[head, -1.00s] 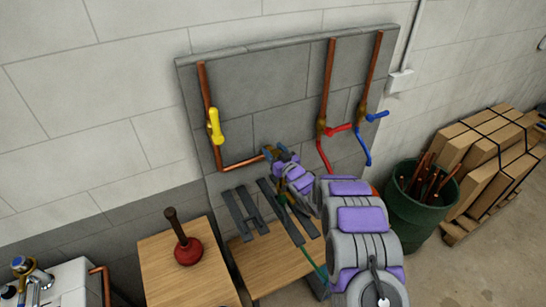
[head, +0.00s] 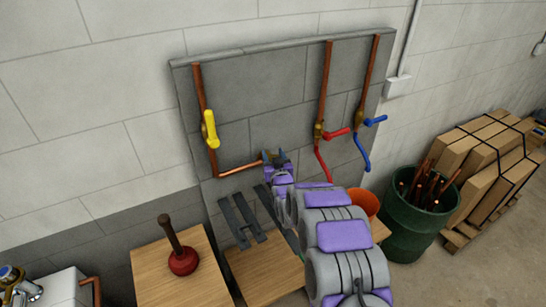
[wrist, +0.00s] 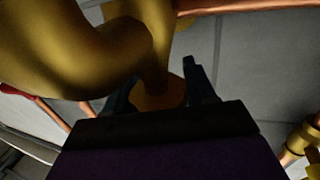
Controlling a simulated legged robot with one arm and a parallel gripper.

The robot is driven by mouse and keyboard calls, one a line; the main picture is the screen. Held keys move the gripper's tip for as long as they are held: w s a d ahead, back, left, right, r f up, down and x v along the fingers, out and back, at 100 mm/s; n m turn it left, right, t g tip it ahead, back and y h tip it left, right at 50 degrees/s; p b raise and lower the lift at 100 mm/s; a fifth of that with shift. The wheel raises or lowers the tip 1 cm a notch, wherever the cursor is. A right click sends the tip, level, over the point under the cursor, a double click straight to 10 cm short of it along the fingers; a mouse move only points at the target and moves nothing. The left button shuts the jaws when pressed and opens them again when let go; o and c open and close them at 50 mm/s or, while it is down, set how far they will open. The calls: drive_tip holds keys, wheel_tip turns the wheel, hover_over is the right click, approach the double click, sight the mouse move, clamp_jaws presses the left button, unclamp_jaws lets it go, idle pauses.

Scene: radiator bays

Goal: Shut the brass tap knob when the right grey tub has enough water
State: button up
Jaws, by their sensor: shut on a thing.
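My gripper (head: 277,157) is at the right end of the low copper pipe on the grey wall panel. In the wrist view its two dark fingers stand either side of a brass knob (wrist: 160,97), and it is shut on it. A large curved brass body (wrist: 85,45) fills the upper left there. In the head view the knob is mostly hidden by my gripper. I cannot make out a grey tub or any water level; my arm covers part of the bench area.
Dark grey slats (head: 240,222) lie over a wooden bench (head: 262,272). An orange bucket (head: 366,202) shows behind my arm. A red plunger (head: 182,259) stands on a wooden top at left. A green bin (head: 405,225) and stacked boxes (head: 490,165) are at right.

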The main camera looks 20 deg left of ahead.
drive_tip(key=o, duration=0.9)
drive_tip(key=shift+a, duration=0.15)
drive_tip(key=shift+o, duration=0.2)
drive_tip(key=v, duration=1.7)
drive_tip(key=shift+s+f, duration=0.1)
